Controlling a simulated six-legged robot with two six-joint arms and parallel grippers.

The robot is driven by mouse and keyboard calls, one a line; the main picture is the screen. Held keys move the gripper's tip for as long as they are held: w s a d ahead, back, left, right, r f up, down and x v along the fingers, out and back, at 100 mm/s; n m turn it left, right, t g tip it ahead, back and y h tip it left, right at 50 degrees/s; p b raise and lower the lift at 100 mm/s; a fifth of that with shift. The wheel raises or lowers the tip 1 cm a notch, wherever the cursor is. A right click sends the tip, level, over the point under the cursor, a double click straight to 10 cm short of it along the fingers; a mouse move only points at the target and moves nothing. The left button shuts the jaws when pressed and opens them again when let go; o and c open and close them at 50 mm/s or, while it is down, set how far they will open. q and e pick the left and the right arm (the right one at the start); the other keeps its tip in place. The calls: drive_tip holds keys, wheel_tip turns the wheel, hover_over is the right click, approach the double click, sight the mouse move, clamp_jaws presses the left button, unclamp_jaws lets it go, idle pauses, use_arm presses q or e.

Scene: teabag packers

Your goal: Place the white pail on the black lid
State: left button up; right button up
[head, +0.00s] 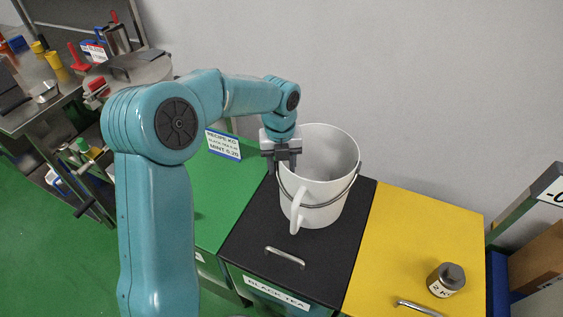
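The white pail (322,186) stands upright over the black lid (256,235), towards its back right, and looks to rest on it. I see into its open top. Its wire bail hangs round the front, and a white handle juts from its front left. My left gripper (284,164) points down at the pail's left rim, with its dark fingertips close to the wall. Whether they are closed on the rim is not clear. My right gripper is out of view.
The black lid has a metal handle (285,257) at its front and sits between a green lid (228,176) and a yellow lid (415,240). A steel weight (446,280) stands on the yellow lid. A grey wall is behind.

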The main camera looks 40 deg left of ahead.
use_arm(q)
wheel_tip(320, 180, up, 11)
drive_tip(key=shift+a+r+p, duration=0.15)
drive_tip(key=shift+p, duration=0.15)
drive_tip(key=shift+s+r, duration=0.1)
drive_tip(key=shift+r, duration=0.45)
drive_tip(key=shift+f, duration=0.1)
